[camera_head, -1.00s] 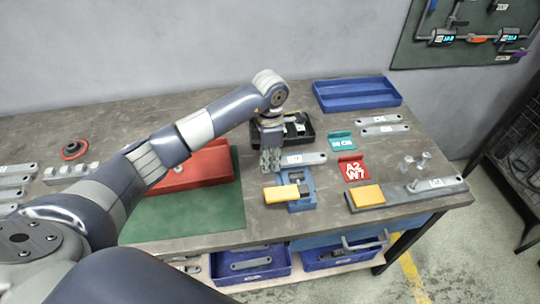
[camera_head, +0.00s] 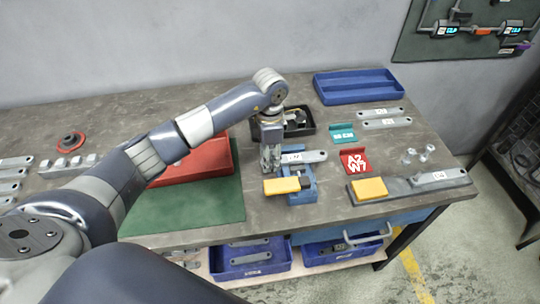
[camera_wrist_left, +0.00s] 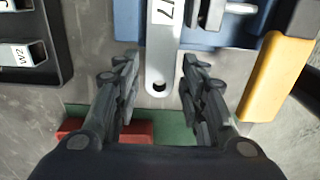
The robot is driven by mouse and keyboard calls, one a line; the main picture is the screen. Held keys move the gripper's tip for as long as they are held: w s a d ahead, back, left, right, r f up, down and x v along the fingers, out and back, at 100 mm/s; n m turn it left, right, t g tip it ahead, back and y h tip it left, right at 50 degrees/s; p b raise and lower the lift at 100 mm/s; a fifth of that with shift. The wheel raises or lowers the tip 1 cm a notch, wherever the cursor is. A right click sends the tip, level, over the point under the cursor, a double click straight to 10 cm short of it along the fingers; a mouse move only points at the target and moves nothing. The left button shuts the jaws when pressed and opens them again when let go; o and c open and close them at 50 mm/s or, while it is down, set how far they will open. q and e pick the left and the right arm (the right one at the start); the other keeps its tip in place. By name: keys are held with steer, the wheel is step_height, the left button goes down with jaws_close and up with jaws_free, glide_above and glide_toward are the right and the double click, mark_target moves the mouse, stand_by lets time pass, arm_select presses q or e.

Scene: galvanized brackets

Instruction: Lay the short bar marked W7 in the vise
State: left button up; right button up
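The short bar (camera_head: 311,156), grey with a white label, lies across the blue vise (camera_head: 310,192) in the head view, its right end sticking out past the vise. In the left wrist view the bar (camera_wrist_left: 161,60) shows a partly cut label that reads like W7, with blue vise parts (camera_wrist_left: 128,22) on either side. My left gripper (camera_head: 270,158) is at the bar's left end. In its wrist view the gripper (camera_wrist_left: 160,78) is open, with the bar's holed end between the fingers and gaps on both sides. My right gripper is not in view.
A yellow block (camera_head: 283,185) is at the vise's front. A black tray (camera_head: 300,124) stands behind, a red box (camera_head: 200,165) to the left. A teal sign (camera_head: 342,134) and a red sign (camera_head: 353,160) stand to the right. A blue tray (camera_head: 357,87) is at the back.

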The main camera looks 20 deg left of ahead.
arm_select(q)
steer(key=shift+r, duration=0.25)
step_height(320, 180, up, 12)
steer(key=shift+f, duration=0.25)
stand_by(0.3)
stand_by(0.4)
